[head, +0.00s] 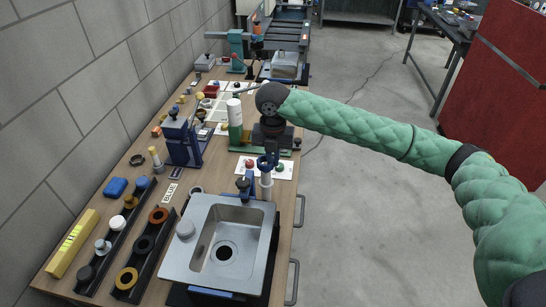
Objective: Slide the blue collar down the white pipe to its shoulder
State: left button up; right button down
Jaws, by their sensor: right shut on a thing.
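The white pipe (266,181) stands upright just behind the sink's back right corner. The blue collar (264,162) is around the pipe's upper part, apart from the lower end of the pipe. My right gripper (269,148) comes down from above and is shut on the collar. The gripper's dark body hides the pipe's top. The pipe's shoulder is too small to make out clearly. My left gripper is out of view.
A steel sink (182,270) fills the bench front. Racks with rings and caps (143,245) and a yellow bar (73,243) lie left. A blue fixture (183,143) stands behind; a white cylinder (234,112) stands near my wrist. Floor to the right is clear.

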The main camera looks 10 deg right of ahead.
jog(key=shift+f+p, duration=0.25)
jog(key=shift+p, duration=0.1)
dwell(0.7)
jog(key=shift+f+p, duration=0.1)
jog(key=shift+p, duration=0.3)
jog(key=shift+f, duration=1)
dwell(0.6)
jog(key=c, duration=1.5)
grip_release()
jog(key=shift+s, duration=0.1)
jog(key=shift+o, duration=0.2)
